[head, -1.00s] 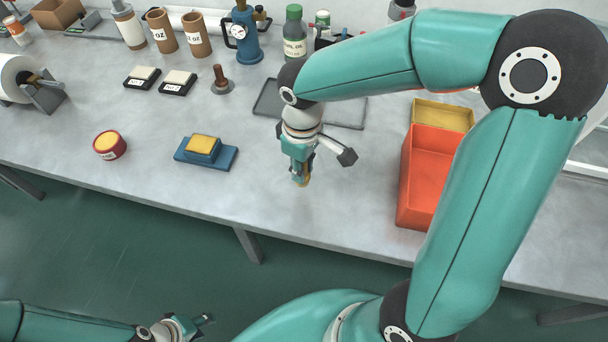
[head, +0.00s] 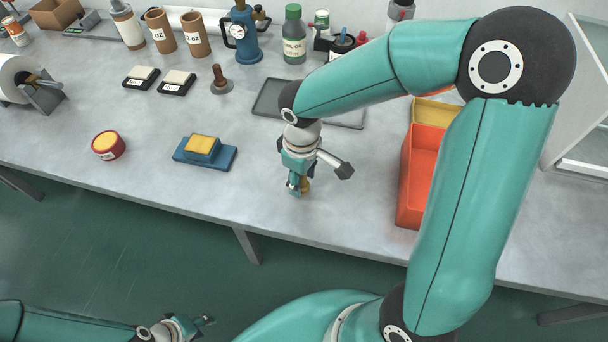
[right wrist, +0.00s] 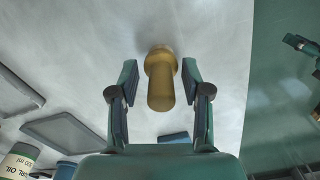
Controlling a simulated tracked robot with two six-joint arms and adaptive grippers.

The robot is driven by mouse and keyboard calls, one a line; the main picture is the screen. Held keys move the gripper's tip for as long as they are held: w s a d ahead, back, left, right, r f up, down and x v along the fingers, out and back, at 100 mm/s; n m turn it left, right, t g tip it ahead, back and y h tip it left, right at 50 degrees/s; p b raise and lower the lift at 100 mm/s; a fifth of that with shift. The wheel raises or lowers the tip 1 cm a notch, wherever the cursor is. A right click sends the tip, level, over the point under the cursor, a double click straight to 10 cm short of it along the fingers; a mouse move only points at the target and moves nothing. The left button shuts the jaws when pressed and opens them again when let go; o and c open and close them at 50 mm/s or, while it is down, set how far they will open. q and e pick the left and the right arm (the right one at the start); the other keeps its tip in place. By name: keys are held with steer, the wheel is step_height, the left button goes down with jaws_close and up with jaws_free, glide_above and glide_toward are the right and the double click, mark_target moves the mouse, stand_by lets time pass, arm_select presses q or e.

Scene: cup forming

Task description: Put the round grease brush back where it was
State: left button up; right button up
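A brass-coloured round piece, which looks like the grease brush (right wrist: 160,88), is between the fingers of my right gripper (right wrist: 160,78) in the right wrist view. It has a cylindrical shaft and a wider round far end. Gaps show on both sides, so the fingers are open around it and apart from it. In the head view my right gripper (head: 298,188) is low near the table's front edge, with a bit of the brush (head: 306,185) showing beside the fingers. My left gripper (head: 190,326) is off the table at the bottom, its opening unclear.
An orange bin (head: 408,200) stands right of my right gripper. A dark tray (head: 270,98) lies behind it. A blue block with a yellow pad (head: 203,146) and a red tin (head: 108,145) are to the left. A brown-handled tool (head: 220,80) stands farther back.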

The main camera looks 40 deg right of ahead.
steer(key=shift+r, duration=0.1)
steer(key=shift+r, duration=0.2)
step_height(320, 180, up, 12)
steer(key=shift+f, duration=0.2)
stand_by(0.5)
